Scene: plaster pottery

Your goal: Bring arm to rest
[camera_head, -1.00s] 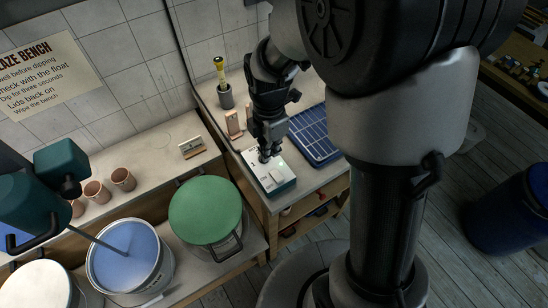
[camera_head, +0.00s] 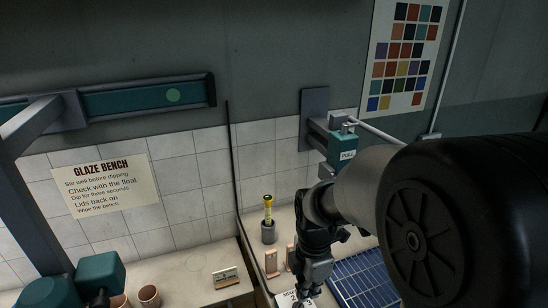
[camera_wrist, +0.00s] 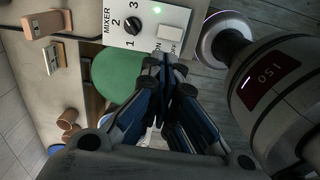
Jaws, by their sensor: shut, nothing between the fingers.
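My gripper (camera_wrist: 166,62) is shut and empty in the wrist view, its fingertips together near the lower edge of a white mixer control box (camera_wrist: 150,22). The box has a black knob, the numbers 1 to 3, an ON/OFF switch (camera_wrist: 170,38) and a lit green lamp. I cannot tell whether the fingertips touch the box. In the head view my arm (camera_head: 318,235) reaches down at the lower middle, with the gripper (camera_head: 303,298) at the bottom edge. Only a sliver of the box shows there.
A blue gridded tray (camera_head: 365,280) lies right of my arm. A grey pot with a yellow-handled tool (camera_head: 268,234) stands behind it. A teal PULL box (camera_head: 343,150) is on the wall close by. In the wrist view, a green lid (camera_wrist: 115,75) lies beyond the fingers.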

